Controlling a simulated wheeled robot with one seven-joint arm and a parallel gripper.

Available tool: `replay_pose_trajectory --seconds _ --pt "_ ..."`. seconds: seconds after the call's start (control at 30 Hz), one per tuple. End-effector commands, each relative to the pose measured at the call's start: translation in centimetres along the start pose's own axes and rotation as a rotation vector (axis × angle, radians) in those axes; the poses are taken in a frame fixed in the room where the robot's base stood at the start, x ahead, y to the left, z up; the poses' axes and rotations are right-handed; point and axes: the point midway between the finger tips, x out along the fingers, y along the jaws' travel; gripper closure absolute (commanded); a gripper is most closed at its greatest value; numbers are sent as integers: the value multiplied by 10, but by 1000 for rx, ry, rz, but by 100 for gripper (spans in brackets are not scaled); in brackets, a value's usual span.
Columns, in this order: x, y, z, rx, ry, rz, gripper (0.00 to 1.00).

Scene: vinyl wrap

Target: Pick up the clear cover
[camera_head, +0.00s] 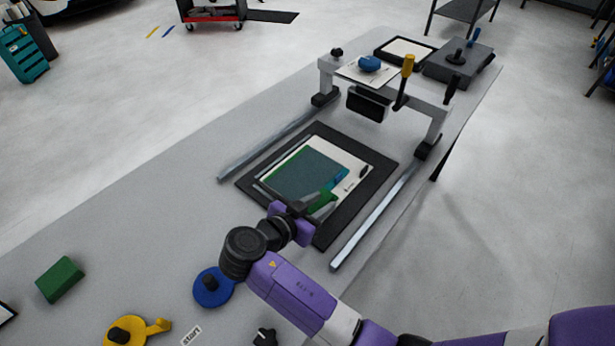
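A white panel (345,153) lies flat on a black mat (380,165) in the middle of the workbench. A dark teal, see-through-looking sheet with a green left edge (297,172) covers much of the panel; I cannot tell for sure whether this is the clear cover. My gripper (324,207) is over the near right corner of the sheet and panel, beside a green piece (323,198) and a small blue piece (341,177). My wrist hides part of that corner. The fingers are too small and dark to tell whether they hold anything.
A green block (60,279), a yellow dial (125,330) and a blue dial (212,289) sit at the near left.

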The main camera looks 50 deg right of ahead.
Motion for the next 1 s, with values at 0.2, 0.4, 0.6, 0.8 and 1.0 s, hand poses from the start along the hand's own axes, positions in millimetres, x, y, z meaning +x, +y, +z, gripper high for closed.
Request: replay_pose_trajectory --seconds 0.2,0.4,0.6,0.8,1.0 --pt "31 1 -2 0 0 2 69" --pt "41 1 0 0 0 1 69" --pt "41 1 0 0 0 1 77" --pt "41 0 0 0 0 0 100" --pt "41 0 0 0 0 0 100"
